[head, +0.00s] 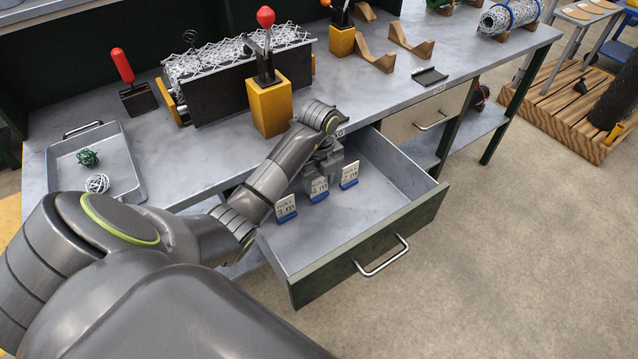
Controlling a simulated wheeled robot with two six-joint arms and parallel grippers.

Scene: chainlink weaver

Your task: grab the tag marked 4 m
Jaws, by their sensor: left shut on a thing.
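Three small white tags on blue bases are in the open drawer (372,216): a left one (286,207), a middle one (319,188) and a right one (349,174). Each shows "ROLL" and a number with "m", but the digits are too small to read surely. My left gripper (321,178) reaches down into the drawer at the middle tag. It is shut on that tag, whose face shows in front of the fingers. The left and right tags stand apart on either side. My right gripper is not in view.
The drawer's walls and front handle (381,256) surround the tags. On the bench above are a yellow block with a red-knobbed lever (270,105), a mesh roll machine (215,85) and a grey tray (120,178) with wire balls. The drawer's right part is clear.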

